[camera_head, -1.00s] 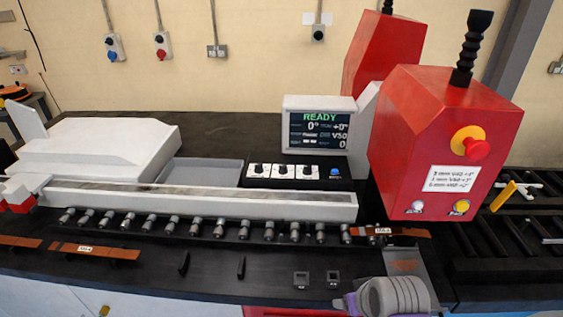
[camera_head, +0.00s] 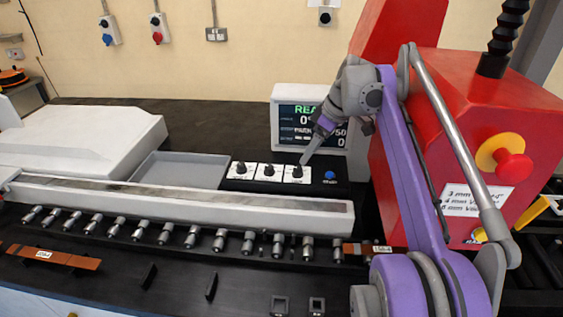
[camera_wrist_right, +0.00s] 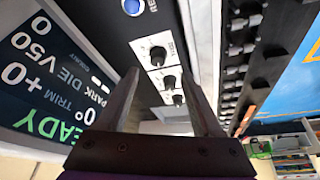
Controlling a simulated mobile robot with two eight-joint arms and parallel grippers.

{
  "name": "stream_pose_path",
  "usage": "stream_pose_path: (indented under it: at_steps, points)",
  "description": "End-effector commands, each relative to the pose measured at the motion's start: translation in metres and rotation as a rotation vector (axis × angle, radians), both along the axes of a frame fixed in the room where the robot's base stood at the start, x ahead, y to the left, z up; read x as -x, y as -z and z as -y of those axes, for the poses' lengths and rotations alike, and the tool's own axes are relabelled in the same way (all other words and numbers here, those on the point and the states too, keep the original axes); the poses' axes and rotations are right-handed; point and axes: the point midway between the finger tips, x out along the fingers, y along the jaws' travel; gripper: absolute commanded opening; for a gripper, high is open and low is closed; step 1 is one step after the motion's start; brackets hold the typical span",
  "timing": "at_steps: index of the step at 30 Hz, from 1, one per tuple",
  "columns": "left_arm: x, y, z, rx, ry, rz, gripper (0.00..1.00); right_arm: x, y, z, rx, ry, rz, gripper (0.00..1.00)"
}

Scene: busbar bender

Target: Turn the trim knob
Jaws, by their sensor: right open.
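A black control panel holds three black knobs on white plates: a left knob (camera_head: 240,168), a middle knob (camera_head: 268,170) and a right knob (camera_head: 297,171). I cannot read which is labelled trim. A blue button (camera_head: 330,175) sits right of them. My right gripper (camera_head: 305,161) reaches down over the right knob, partly covering its plate. In the right wrist view its two dark fingers (camera_wrist_right: 162,69) are apart and empty, with the right knob (camera_wrist_right: 158,54) seen between the tips; whether they touch it is unclear. My left gripper is out of view.
The display screen (camera_head: 292,125) stands behind the panel, partly covered by my right arm. The red machine housing (camera_head: 480,120) with its stop button (camera_head: 514,166) is close on the right. A grey tray (camera_head: 180,172) lies left of the panel, and a white rail (camera_head: 190,203) runs in front.

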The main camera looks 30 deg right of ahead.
Motion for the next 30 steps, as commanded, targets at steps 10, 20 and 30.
stream_pose_path:
  at_steps: [10,20,30]
  points:
    - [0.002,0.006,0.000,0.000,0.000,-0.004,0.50,-0.010,0.024,0.002,-0.002,-0.015,0.005,0.67]
    - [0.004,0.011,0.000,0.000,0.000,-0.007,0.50,-0.025,0.063,-0.006,-0.001,-0.013,0.004,0.67]
    - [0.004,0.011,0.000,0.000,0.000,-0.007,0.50,-0.026,0.067,-0.007,-0.002,-0.013,0.005,0.67]
